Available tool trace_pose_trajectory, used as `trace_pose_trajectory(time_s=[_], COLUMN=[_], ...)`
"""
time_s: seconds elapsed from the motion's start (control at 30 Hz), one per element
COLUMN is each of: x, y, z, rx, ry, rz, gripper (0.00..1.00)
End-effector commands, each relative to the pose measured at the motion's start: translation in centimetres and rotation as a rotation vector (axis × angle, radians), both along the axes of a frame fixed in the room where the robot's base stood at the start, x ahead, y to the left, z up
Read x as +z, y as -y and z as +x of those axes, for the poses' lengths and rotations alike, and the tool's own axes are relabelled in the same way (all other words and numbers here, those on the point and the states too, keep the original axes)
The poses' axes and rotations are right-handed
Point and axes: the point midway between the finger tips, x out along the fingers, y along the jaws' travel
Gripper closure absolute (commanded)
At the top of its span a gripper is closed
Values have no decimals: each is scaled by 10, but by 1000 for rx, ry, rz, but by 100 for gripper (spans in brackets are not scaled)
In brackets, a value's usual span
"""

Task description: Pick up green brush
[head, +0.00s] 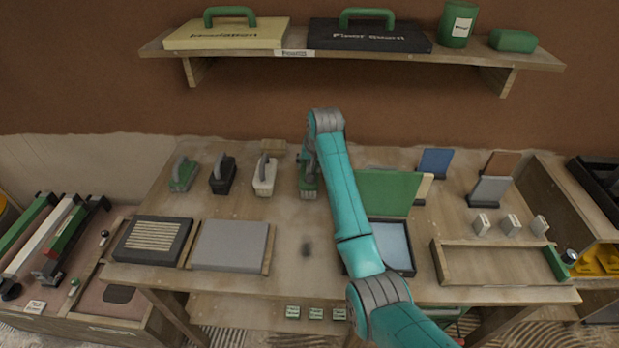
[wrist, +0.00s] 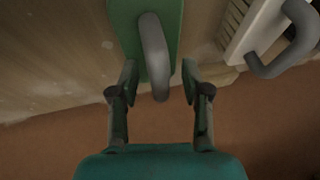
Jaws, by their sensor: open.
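A green brush with a curved grey handle lies under my gripper. In the wrist view the brush (wrist: 121,20) is at top centre, its handle reaching down between the fingertips. My gripper (wrist: 159,82) is open, one finger on each side of the handle; I cannot tell whether either touches it. In the head view my gripper (head: 307,172) is over the table right of the white brush, and part of the green brush (head: 308,191) shows below it. Another green block with a grey handle (head: 183,176) stands at the far left of the row.
A black brush (head: 222,176) and a white brush (head: 264,177) stand left of my gripper. A green panel (head: 385,192) stands close on the right. A shelf (head: 460,58) with cases runs above along the wall. The table in front has some bare room.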

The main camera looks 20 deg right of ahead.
Motion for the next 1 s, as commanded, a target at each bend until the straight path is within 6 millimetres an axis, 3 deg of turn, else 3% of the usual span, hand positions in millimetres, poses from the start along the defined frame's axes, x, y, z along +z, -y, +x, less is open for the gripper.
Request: trace_pose_trajectory(time_s=[0.17, 0.37, 0.8, 1.0], x=[0, 0, 2, 13], y=[0, 0, 0, 0], z=[0, 0, 0, 1], rx=[0, 0, 0, 1], ry=[1, 1, 1, 3], rz=[0, 0, 0, 0], gripper=[52, 100, 100, 100])
